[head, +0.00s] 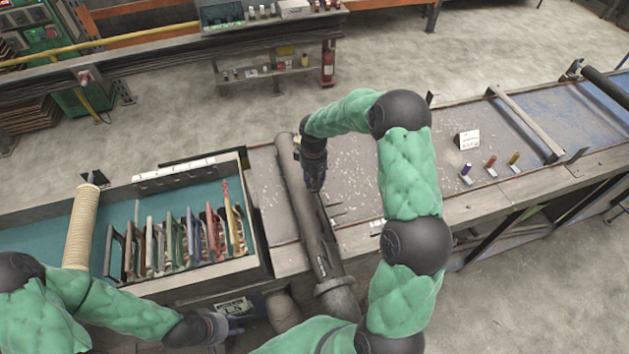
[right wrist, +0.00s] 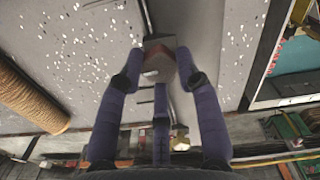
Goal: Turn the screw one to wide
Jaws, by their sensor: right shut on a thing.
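My right gripper (head: 313,178) points down beside the long dark pipe (head: 303,205) on the workbench in the head view. In the right wrist view its purple fingers (right wrist: 158,72) close around a small grey and reddish block-like piece (right wrist: 158,62), probably the screw's head; the fingers partly hide it. I cannot read any setting on it. My left gripper (head: 215,328) hangs low at the front, below the teal bin and away from the pipe. Its fingers are too small and unclear to judge.
A teal bin (head: 250,215) at left holds a rack of several coloured handles (head: 185,240). Several small coloured pieces (head: 490,163) and a white card (head: 468,139) lie on the bench at right. The bench between is mostly clear.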

